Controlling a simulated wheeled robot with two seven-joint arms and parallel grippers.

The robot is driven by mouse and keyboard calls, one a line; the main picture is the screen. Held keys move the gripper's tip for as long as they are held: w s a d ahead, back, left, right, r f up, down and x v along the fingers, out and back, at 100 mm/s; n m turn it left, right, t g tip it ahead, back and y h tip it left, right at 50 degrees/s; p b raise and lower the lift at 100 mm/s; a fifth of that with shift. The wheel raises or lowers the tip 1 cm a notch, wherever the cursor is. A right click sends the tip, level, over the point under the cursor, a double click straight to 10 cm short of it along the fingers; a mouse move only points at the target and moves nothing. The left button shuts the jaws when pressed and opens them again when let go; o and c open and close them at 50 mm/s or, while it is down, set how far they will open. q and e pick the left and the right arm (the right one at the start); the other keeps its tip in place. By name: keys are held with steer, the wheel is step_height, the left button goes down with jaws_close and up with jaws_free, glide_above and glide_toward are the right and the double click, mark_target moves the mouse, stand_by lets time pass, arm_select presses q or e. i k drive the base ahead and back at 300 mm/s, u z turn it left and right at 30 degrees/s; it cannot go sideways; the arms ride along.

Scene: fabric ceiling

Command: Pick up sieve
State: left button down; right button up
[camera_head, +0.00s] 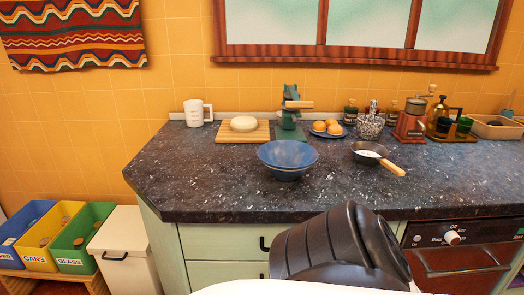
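I cannot pick out a sieve with certainty. A dark, shallow round pan-like thing (369,150) with a light wooden handle lies on the dark speckled counter (215,180), right of centre. Its handle points toward the front right, and something pale shows inside it. Its mesh or solid bottom cannot be made out. Just behind it stands a grey-and-white speckled bowl (371,128). A black part of my own body fills the lower middle, in front of the counter. Neither of my grippers is in view.
A blue bowl (288,155) stands near the counter's front. The counter's left front is clear.

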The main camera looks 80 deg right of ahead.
mark_target(366, 153)
steer(key=i, duration=0.35)
steer(key=z, duration=0.95)
